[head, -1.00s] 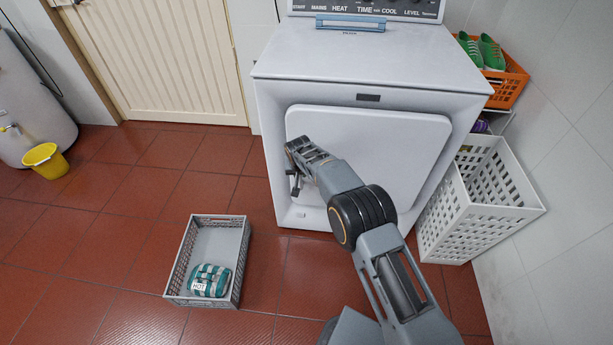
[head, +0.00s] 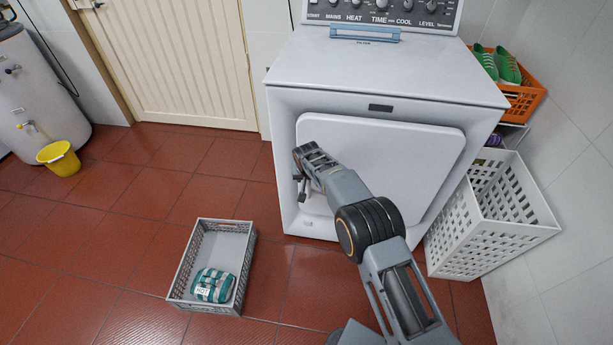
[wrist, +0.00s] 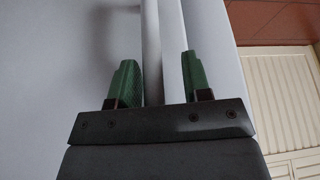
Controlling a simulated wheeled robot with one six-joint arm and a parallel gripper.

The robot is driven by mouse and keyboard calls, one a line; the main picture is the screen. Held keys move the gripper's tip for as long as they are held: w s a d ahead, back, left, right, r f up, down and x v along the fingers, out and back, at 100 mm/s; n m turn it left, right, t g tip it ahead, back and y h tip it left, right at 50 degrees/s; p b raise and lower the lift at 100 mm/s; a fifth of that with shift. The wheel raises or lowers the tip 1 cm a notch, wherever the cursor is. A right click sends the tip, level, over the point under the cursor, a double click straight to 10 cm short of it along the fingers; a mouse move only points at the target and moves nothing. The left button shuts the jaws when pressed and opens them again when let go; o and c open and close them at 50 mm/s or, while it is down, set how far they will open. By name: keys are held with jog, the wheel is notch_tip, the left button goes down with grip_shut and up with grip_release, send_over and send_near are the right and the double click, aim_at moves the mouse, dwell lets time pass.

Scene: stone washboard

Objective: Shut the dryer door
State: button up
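The white dryer (head: 385,75) stands ahead of me in the head view. Its pale door (head: 410,150) lies flat or almost flat against the front; I cannot tell if it is latched. My gripper (head: 301,188) is at the door's left edge, and my arm hides the door's lower middle. In the wrist view my gripper (wrist: 158,75) has its two green fingers apart, with nothing clearly held. A pale upright door edge (wrist: 151,45) shows between the fingers, with a narrow dark line beside it. Whether the fingers touch the door is unclear.
A grey crate (head: 181,262) with a striped bundle (head: 213,285) sits on the floor at left. A white basket (head: 500,235) stands right of the dryer, below an orange crate (head: 524,104) with green shoes. A yellow bucket (head: 58,158) is far left. Tiled floor between is clear.

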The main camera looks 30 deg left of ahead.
jog(key=p+v, duration=0.1)
jog(key=v, duration=1.2)
jog(key=shift+s+r+p, duration=0.2)
jog(key=shift+r+p, duration=0.1)
jog(key=shift+r, duration=0.05)
notch_tip(320, 180, down, 4)
jog(key=s+d+n+g+h, duration=0.1)
jog(key=s+d, duration=0.2)
jog(key=s+d+r+m+p, duration=0.2)
jog(key=s+d+r+p, duration=0.2)
jog(key=d+r, duration=0.6)
jog(key=s+d+r+m+h+p, duration=0.1)
jog(key=s+d+r+m+p, duration=0.2)
jog(key=d+r, duration=0.8)
jog(key=s+d+r+m+p, duration=0.2)
jog(key=s+d+r+p, duration=0.4)
jog(key=d, duration=1.8)
notch_tip(320, 180, up, 5)
jog(key=p, duration=0.3)
jog(key=shift+s+d+m+t+h, duration=0.3)
jog(key=shift+s+d+t, duration=0.05)
jog(key=shift+s+t, duration=0.05)
jog(key=shift+d+f, duration=0.1)
jog(key=shift+f, duration=0.05)
